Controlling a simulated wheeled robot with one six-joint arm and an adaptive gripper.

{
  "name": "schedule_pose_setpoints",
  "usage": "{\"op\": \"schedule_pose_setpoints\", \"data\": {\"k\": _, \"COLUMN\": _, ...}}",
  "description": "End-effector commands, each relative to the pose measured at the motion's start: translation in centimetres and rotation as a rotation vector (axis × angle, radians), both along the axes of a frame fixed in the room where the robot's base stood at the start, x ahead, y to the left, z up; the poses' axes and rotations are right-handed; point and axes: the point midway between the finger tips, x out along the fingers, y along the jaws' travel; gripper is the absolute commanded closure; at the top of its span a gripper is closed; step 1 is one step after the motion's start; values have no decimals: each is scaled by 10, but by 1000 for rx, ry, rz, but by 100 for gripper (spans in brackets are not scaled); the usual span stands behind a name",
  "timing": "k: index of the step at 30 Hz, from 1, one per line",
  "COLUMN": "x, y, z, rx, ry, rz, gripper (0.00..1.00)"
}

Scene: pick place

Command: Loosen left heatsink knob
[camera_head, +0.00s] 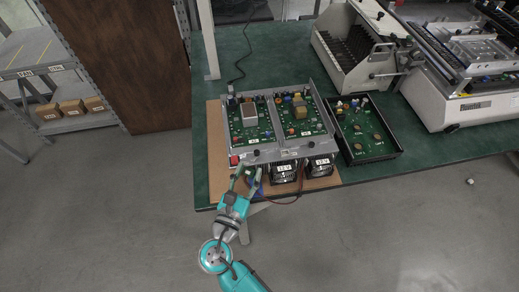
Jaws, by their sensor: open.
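A metal frame (277,152) holds two green circuit boards, the left one (250,125) and the right one (302,117). My gripper (248,173) is open at the frame's front left corner. It hides part of that corner, and I cannot tell whether it touches anything.
A brown mat (216,135) lies under the frame on the green table (270,45). A black tray with a board (393,152) stands right of the frame. Larger machines (460,115) fill the right rear. The table's back left is mostly clear.

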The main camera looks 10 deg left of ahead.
Motion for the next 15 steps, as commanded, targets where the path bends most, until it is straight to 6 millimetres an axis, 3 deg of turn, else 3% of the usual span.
{"op": "schedule_pose_setpoints", "data": {"k": 6, "x": 40, "y": -10, "z": 0, "rx": 2, "ry": 1, "rz": -4, "gripper": 57}}
{"op": "schedule_pose_setpoints", "data": {"k": 15, "x": 73, "y": -17, "z": 0, "rx": 3, "ry": 0, "rz": -1, "gripper": 57}}
